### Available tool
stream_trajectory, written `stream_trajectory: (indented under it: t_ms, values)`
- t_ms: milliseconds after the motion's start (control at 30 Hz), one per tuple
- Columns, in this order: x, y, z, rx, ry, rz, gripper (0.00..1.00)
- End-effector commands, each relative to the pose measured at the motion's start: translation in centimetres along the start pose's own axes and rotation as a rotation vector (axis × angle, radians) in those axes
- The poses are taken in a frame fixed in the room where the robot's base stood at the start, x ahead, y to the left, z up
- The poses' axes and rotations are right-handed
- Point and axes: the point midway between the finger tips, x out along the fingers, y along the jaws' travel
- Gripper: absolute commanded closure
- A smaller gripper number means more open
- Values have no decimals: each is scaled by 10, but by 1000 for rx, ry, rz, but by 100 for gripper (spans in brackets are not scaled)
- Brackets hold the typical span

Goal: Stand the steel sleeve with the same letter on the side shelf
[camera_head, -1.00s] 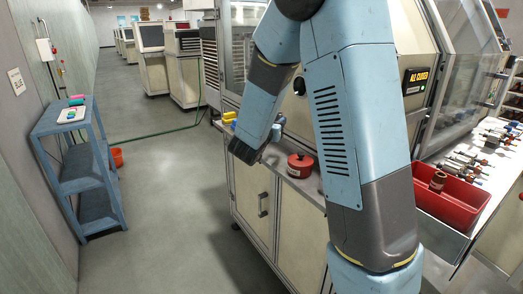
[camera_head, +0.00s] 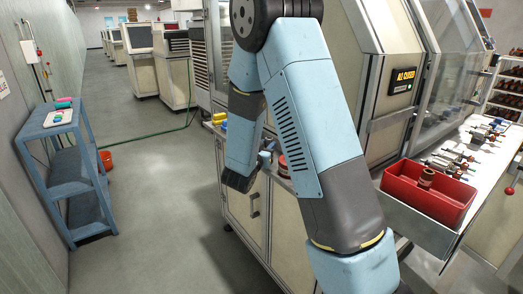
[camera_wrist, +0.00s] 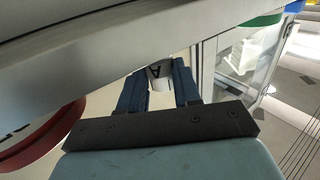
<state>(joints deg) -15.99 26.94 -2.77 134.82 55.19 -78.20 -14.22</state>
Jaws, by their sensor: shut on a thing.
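My gripper shows in the wrist view (camera_wrist: 160,85) with its two dark blue fingers shut on a pale steel sleeve (camera_wrist: 157,72). A dark letter that looks like an A is on the sleeve. In the head view my arm hides the fingertips and the sleeve; only a small light blue part of the hand shows, low beside the cabinet bench. The side shelf (camera_head: 70,158) is a blue rack at the left wall, well away from my gripper. A pale board (camera_head: 58,119) with pink and green pieces lies on its top.
A red round pot (camera_head: 283,166) is partly hidden behind my arm; its red rim also shows in the wrist view (camera_wrist: 40,140). A red bin (camera_head: 430,205) holds a brown coil. An orange bucket (camera_head: 105,160) stands behind the shelf. The aisle floor (camera_head: 150,225) is clear.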

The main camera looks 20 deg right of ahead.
Motion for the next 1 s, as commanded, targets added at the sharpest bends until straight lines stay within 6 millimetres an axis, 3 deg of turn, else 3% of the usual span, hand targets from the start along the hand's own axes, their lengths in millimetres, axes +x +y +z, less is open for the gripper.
stream_trajectory:
  t_ms: [400,433,600,700,1000]
  values:
    - [0,-1,9,0,0,-1,99]
    - [-1,-1,9,0,0,-1,66]
    - [-1,-1,9,0,0,-2,50]
    - [-1,-1,9,0,0,-2,42]
    - [-3,-2,7,1,0,-4,42]
